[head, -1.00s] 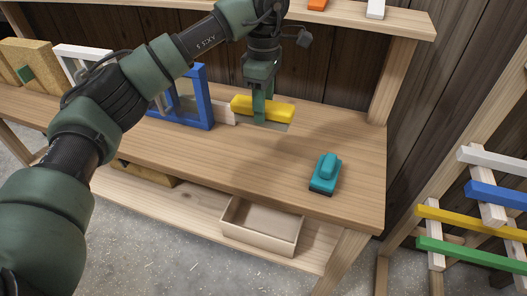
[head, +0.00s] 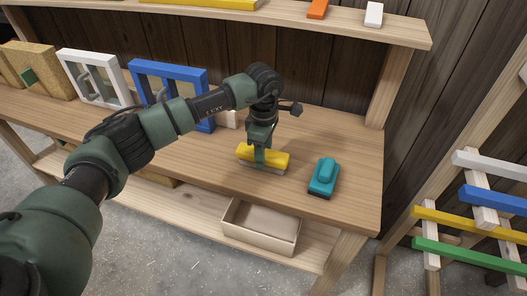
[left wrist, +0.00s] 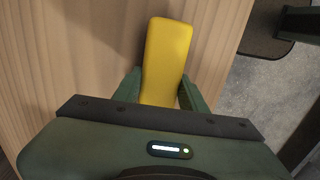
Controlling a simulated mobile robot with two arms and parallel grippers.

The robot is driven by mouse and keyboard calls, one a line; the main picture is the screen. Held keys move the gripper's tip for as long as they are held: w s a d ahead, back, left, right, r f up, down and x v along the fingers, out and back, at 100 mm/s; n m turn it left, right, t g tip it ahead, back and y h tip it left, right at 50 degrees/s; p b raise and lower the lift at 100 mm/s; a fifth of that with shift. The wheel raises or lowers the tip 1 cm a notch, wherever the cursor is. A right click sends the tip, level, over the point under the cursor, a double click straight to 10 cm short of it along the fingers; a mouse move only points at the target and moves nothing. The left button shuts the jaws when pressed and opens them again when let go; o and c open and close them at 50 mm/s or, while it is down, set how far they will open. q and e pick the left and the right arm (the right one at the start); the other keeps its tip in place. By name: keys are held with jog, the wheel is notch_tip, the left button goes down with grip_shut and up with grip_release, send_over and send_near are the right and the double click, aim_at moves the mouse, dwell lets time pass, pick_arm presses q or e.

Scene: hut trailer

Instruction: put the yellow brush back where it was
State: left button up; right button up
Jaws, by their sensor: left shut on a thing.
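The yellow brush (head: 264,157) is a yellow block with a pale underside, at the front part of the wooden workbench (head: 340,135). My left gripper (head: 261,158) comes down from above and is shut around the middle of the brush. In the left wrist view the yellow brush (left wrist: 167,55) lies between the two green fingers (left wrist: 160,90). The brush is very close to the bench top; I cannot tell whether it touches it. My right gripper is not in view.
A teal brush-like tool (head: 323,176) stands on the bench just right of the yellow brush. Blue (head: 165,72) and white (head: 92,75) frames stand at the back left. An open wooden box (head: 260,225) is on the lower shelf. A rack of coloured bars (head: 480,215) stands right.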

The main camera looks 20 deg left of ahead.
pick_arm(q)
jog(key=o, duration=0.9)
jog(key=shift+f, duration=0.15)
jog(key=o, duration=0.4)
jog(key=shift+r, duration=0.2)
jog(key=shift+r, duration=0.2)
notch_tip(320, 180, up, 12)
jog(key=b, duration=0.3)
jog(key=shift+f, duration=0.15)
